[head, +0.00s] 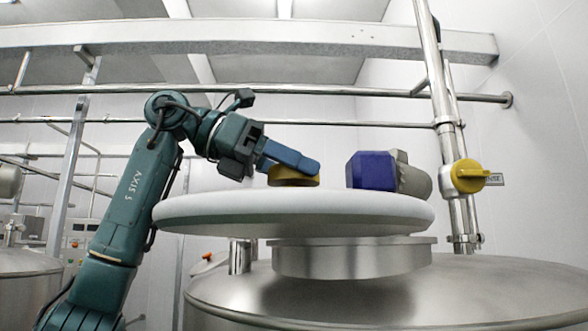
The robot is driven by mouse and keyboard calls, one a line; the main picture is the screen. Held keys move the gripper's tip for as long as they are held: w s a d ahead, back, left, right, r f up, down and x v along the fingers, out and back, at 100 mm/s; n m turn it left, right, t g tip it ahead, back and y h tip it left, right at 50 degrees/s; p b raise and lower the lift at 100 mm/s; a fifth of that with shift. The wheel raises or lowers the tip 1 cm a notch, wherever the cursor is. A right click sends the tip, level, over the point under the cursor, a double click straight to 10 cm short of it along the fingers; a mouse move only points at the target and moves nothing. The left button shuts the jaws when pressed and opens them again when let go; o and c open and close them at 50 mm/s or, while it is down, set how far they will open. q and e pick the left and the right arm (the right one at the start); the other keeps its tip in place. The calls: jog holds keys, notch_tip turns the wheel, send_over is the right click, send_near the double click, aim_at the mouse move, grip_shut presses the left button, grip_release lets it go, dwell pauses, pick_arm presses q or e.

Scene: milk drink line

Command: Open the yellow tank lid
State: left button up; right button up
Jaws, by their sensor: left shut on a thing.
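A yellow round lid (294,181) sits on top of a wide white disc (300,211), left of its middle. Only the lid's lower side shows; the blue fingers of my left gripper (302,165) cover its top. The left gripper reaches in from the left, low over the disc, and is shut on the yellow lid. The white disc lies over the steel neck (350,260) of a large steel tank (470,290). I cannot tell whether the lid is raised off the disc. My right gripper is not in view.
A blue and grey motor-like block (373,170) stands on the disc right of the lid. Further right is an upright steel pipe (440,110) with a yellow valve handle (467,175). Steel pipes and beams cross behind. Another tank (25,285) stands at the left.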

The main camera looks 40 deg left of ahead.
pick_arm(q)
jog(key=shift+r, duration=0.1)
jog(key=o, duration=1.4)
jog(key=shift+c, duration=0.2)
jog(key=v, duration=1.3)
jog(key=shift+s, duration=0.1)
